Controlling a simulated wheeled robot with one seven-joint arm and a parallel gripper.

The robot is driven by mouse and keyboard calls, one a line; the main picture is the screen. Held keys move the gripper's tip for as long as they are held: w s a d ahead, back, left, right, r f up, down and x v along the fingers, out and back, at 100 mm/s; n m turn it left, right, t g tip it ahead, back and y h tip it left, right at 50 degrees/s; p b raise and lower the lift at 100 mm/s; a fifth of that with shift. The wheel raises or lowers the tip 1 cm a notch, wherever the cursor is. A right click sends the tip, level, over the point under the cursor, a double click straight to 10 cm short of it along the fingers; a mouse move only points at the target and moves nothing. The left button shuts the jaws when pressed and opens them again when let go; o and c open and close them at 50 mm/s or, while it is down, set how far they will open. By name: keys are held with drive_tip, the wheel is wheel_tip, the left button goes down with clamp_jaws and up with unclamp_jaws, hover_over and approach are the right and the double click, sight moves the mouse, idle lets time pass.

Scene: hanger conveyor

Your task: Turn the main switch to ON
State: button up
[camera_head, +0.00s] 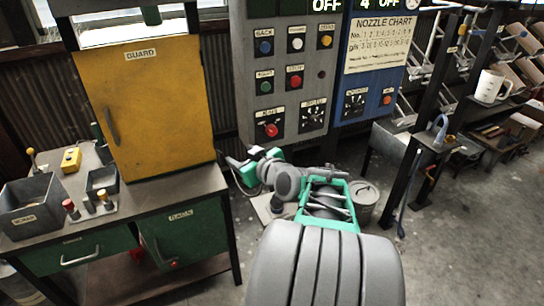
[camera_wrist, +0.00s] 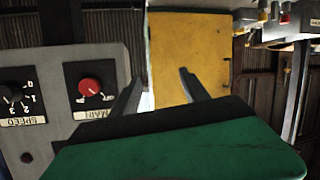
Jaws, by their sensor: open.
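The main switch (camera_head: 271,130) is a red knob on a dark square plate, low on the left of the grey control panel (camera_head: 338,45). In the wrist view, which is upside down, the red knob (camera_wrist: 90,86) is left of my gripper. My gripper (camera_wrist: 160,76) is open with two dark fingers apart and nothing between them. The knob lies outside the left finger, apart from it. The knob's setting is too small to read.
A speed dial (camera_head: 312,115) sits right of the main switch, with push buttons above. Displays at the top read OFF and 4 OFF. A yellow guard door (camera_head: 150,105) and workbench (camera_head: 190,185) stand left. A blue panel (camera_head: 377,75) and racks are at right.

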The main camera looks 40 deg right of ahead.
sight(273, 132)
drive_tip(key=s+d+m+t+h+b, duration=0.25)
drive_tip(key=s+d+h, duration=0.2)
drive_tip(key=d, duration=0.65)
drive_tip(key=p+x, duration=0.1)
drive_tip(key=x, duration=0.1)
drive_tip(key=p+x, duration=0.1)
drive_tip(key=x, duration=0.4)
drive_tip(key=shift+w+r+p, duration=0.15)
drive_tip(key=shift+r+p, duration=0.1)
drive_tip(key=shift+p, duration=0.15)
clamp_jaws()
